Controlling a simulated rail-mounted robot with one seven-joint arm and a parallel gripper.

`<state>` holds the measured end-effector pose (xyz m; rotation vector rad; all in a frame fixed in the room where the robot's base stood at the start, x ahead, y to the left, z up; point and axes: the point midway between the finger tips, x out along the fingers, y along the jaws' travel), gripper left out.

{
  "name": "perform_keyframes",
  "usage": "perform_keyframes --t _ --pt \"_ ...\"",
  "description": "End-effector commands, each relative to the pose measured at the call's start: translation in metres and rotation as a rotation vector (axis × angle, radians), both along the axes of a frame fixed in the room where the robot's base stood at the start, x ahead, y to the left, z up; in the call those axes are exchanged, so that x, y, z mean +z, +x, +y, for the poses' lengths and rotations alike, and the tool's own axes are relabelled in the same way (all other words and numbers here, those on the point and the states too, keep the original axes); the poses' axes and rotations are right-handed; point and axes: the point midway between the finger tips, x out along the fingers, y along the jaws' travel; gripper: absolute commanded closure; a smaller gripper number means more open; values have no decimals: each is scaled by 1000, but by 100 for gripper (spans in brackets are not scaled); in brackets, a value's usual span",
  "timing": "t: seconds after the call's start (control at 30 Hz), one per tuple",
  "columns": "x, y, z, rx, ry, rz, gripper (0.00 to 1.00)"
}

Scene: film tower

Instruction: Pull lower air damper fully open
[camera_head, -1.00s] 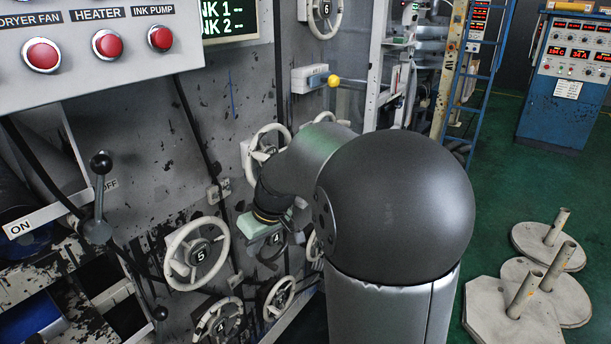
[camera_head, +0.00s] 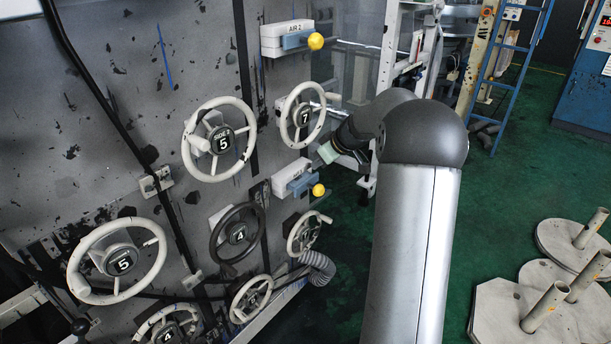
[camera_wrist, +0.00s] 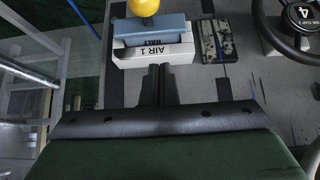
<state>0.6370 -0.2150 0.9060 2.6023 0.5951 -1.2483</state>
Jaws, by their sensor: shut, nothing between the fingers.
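The lower air damper (camera_head: 293,177) is a white box with a blue-grey slide and a yellow ball knob (camera_head: 318,190) on the machine wall. In the wrist view the damper (camera_wrist: 150,50) is upside down, with an AIR label; its knob (camera_wrist: 143,6) is cut by the top edge. My gripper (camera_head: 322,157) is just above and right of the damper in the head view. In the wrist view its fingers (camera_wrist: 160,72) are together and empty, pointing at the label face; contact cannot be told. The upper damper AIR 2 (camera_head: 287,39) has its own yellow knob.
Handwheels surround the damper: a white 7 wheel (camera_head: 302,115) above, a black 4 wheel (camera_head: 238,234) to the left and a small white wheel (camera_head: 305,232) below. A grey hose (camera_head: 318,268) runs low. Weights with posts (camera_head: 535,310) stand on the green floor at right.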

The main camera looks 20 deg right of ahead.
Motion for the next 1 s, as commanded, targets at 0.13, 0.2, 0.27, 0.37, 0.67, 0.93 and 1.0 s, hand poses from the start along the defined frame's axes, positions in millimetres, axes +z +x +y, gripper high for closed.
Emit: perform_keyframes --t 0.13,0.2,0.27,0.37,0.67,0.93,1.0 --pt "-2 1 1 1 0 1 100" --pt "-7 4 3 2 1 3 100" --pt "-13 9 5 2 3 3 100" --pt "-27 19 10 2 3 4 100" --pt "-66 47 23 0 2 3 100" --pt "-78 56 27 0 0 1 100" --pt "-78 56 27 0 0 1 100"
